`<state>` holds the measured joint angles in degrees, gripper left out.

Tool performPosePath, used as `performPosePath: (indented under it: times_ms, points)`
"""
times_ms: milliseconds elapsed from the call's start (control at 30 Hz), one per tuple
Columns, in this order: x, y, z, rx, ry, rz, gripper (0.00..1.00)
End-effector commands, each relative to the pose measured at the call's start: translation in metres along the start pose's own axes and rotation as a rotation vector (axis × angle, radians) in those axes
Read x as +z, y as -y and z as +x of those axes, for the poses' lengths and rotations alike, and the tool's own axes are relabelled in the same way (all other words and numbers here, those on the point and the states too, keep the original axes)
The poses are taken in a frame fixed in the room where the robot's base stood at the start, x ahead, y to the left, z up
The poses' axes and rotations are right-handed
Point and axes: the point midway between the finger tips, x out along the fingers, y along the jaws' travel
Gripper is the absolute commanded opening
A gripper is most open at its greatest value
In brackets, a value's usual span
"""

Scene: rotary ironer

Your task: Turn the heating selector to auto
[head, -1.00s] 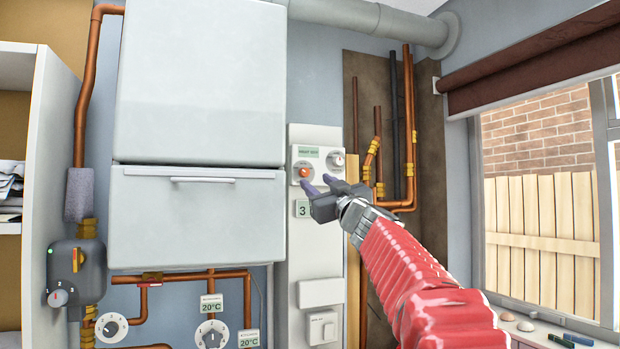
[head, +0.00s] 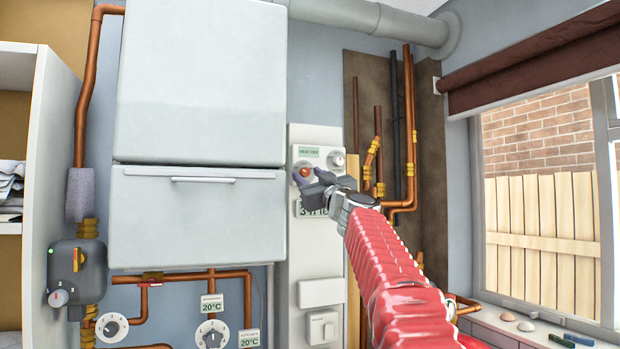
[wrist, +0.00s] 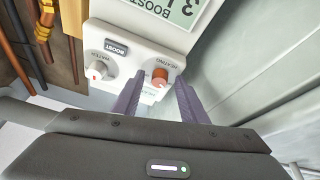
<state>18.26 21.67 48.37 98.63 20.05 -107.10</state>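The heating selector is an orange-brown knob (head: 305,171) on the white control panel on the wall. In the wrist view the knob (wrist: 161,76), marked HEATING, appears upside down, between my two fingertips. My gripper (head: 308,178) is at the knob, with its purple fingers spread. In the wrist view my gripper (wrist: 158,88) is open, one finger on each side of the knob, with gaps showing. Contact cannot be told. The small green display (head: 308,152) above the knob seems to read HEAT OFF.
A second display (head: 311,209) is partly covered by my gripper. The boiler (head: 200,215) stands close on the left; copper pipes (head: 408,130) run on the right.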

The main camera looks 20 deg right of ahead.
Motion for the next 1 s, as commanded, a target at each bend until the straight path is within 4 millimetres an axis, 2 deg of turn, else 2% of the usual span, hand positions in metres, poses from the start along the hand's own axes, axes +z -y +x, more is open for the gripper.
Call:
performPosePath:
  times_ms: [200,733,1000]
  points:
    - [-0.0003,-0.0001,-0.0001,0.000,0.000,0.000,0.39]
    - [-0.0003,-0.0003,-0.0003,0.000,0.000,0.000,0.01]
    - [-0.0004,-0.0001,-0.0003,0.004,0.000,0.010,0.00]
